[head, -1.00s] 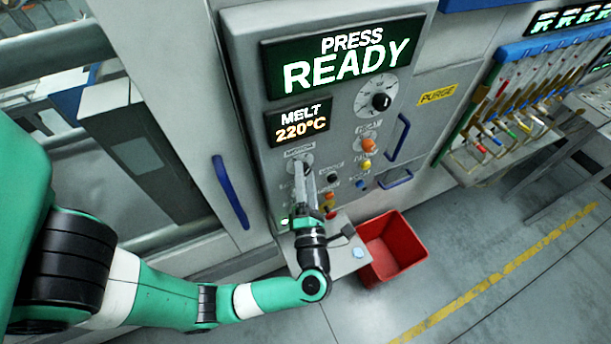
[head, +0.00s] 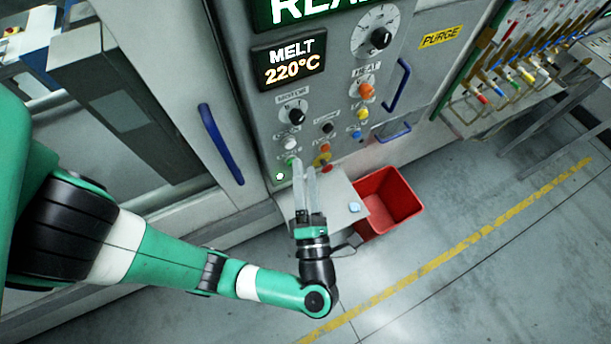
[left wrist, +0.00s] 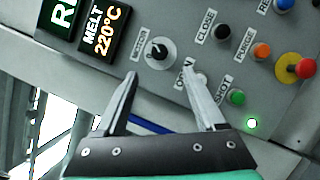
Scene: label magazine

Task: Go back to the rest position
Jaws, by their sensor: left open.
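My left gripper (head: 303,172) is open and empty in front of the lower part of the press control panel (head: 335,60). In the left wrist view its two fingers (left wrist: 160,85) stand apart with nothing between them. The motor knob (left wrist: 158,51) shows beyond the fingers. The white open button (head: 291,144) and the green shot button (left wrist: 237,97) are close to the right finger in the left wrist view. I cannot tell whether that finger touches anything. My right gripper is not in view.
A small grey shelf (head: 340,195) with a pale blue piece (head: 354,207) is beside my left gripper. A red bin (head: 392,203) stands on the floor to its right. Blue handles (head: 221,145) stick out from the press doors. Floor at the right is clear.

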